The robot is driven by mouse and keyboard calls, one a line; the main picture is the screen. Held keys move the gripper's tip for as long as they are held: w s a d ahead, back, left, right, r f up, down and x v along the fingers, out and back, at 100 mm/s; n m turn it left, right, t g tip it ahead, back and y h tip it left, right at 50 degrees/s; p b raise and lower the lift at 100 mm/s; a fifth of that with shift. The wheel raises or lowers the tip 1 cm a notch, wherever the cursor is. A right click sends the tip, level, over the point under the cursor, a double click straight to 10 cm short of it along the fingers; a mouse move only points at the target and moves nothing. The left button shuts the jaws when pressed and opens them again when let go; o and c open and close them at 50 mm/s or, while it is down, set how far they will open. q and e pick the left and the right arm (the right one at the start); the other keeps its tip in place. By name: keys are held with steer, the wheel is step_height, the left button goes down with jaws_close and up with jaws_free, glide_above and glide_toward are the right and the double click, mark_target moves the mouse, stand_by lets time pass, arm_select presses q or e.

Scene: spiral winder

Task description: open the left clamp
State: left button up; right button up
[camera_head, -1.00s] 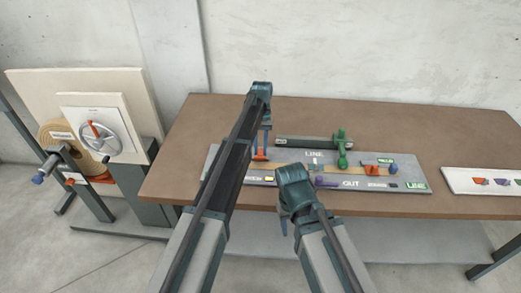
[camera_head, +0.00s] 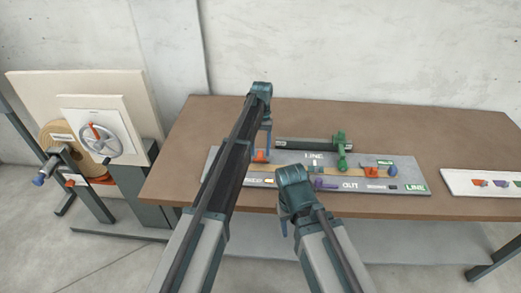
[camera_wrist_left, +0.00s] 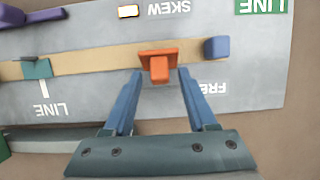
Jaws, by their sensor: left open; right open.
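The left clamp is an orange piece (camera_head: 260,156) on the left part of the grey board (camera_head: 408,162), partly beside my left arm in the head view. In the left wrist view the orange clamp (camera_wrist_left: 158,66) sits on the tan strip (camera_wrist_left: 105,58), its narrow tab pointing toward my gripper. My left gripper (camera_head: 266,146) is open; in the left wrist view its two blue fingers (camera_wrist_left: 158,75) stand apart on either side of the tab, with gaps visible. My right gripper (camera_head: 284,226) is open and empty in front of the board; its fingers are mostly hidden.
A second orange clamp (camera_head: 372,171) and a green post (camera_head: 341,150) stand further right on the board. A blue block (camera_wrist_left: 216,48) is near the left clamp. A white tray (camera_head: 456,182) lies at the right.

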arm_select(q)
steer(key=p+v, duration=1.1)
steer(key=v, duration=0.2)
steer(key=shift+p, duration=0.4)
steer(key=s+f+m+t+y, duration=0.1)
steer(key=s+m+t, duration=0.2)
steer(key=s, duration=3.3)
steer(key=shift+m+t, duration=0.4)
steer(key=shift+s, duration=0.1)
